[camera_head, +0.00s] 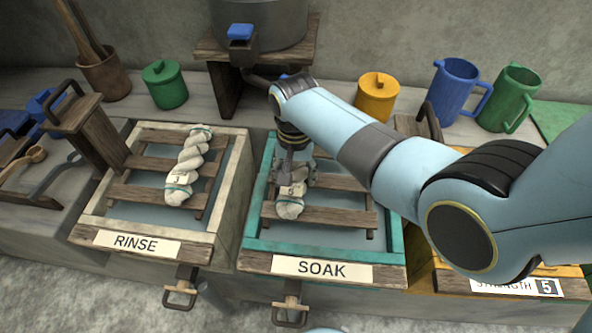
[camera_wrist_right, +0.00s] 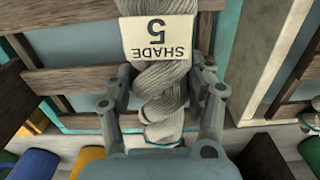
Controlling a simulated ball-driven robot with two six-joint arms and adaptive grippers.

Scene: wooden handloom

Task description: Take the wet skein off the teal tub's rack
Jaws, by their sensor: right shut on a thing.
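The teal tub (camera_head: 255,218), labelled SOAK, has a slatted wooden rack (camera_head: 335,217) across it. A twisted pale grey skein (camera_head: 290,207) with a tag marked 5 lies on the rack, its upper part hidden by my right gripper. My right gripper (camera_head: 294,175) reaches down over it. I cannot tell whether the skein touches the slats. My left gripper is not in view.
Left of the teal tub, the RINSE tub (camera_head: 236,180) holds another twisted skein (camera_head: 186,165) on its rack. Behind stand a green canister (camera_head: 165,85), a yellow canister (camera_head: 376,98), and blue (camera_head: 453,88) and green (camera_head: 510,98) jugs. A large grey pot (camera_head: 275,22) stands on a wooden stand.

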